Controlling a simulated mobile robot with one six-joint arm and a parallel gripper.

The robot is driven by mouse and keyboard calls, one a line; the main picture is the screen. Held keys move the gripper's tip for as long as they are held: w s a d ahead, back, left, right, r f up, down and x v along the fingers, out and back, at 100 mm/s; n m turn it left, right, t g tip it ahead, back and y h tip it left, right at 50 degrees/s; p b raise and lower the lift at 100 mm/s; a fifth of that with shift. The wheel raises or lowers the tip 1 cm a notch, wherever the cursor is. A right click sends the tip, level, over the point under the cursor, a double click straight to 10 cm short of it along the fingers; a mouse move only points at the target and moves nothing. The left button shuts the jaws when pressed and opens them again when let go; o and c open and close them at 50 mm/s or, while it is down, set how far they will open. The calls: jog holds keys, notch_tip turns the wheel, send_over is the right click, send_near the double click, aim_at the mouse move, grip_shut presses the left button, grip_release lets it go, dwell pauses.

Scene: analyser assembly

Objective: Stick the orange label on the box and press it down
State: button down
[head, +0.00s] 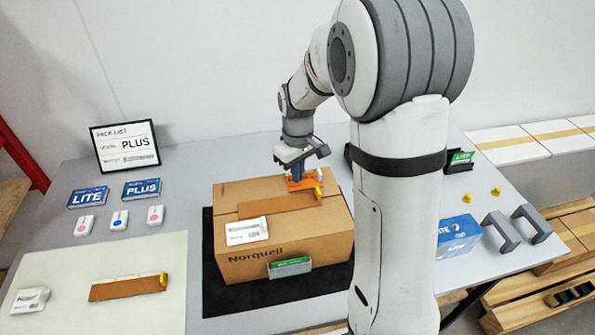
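The brown cardboard box (312,240), marked Norquell, stands closed on a black mat in the middle of the table. A white printed label (247,232) lies on its top near the front left. My gripper (301,172) points down over the back right of the box top, with blue parts below its dark body. The orange label (298,184) shows right at its lower end, with a small yellow piece (319,191) beside it. I cannot tell whether the label touches the box, nor how the fingers stand around it.
A green-and-grey piece (290,266) is at the box's front face. A pack list sign (125,145), LITE and PLUS cards and several white devices are at left. A brown strip (125,288) lies front left. A blue-and-white box (458,236) and grey handles (502,232) are at right.

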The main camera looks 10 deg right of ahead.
jog(key=shift+f, duration=0.3)
jog(key=shift+r, duration=0.1)
dwell(0.5)
jog(key=shift+r+p, duration=1.95)
jog(key=shift+r, duration=1)
jog(key=s+d+r+m+t, duration=0.1)
jog(key=s+r+m, duration=0.2)
jog(key=s, duration=0.8)
jog(key=s+d+r+m+t, duration=0.1)
jog(key=s+r+m+t, duration=0.1)
jog(key=s+r, duration=0.4)
jog(key=shift+s+d+r+m, duration=0.2)
jog(key=shift+s+m, duration=0.3)
jog(key=shift+s, duration=1.85)
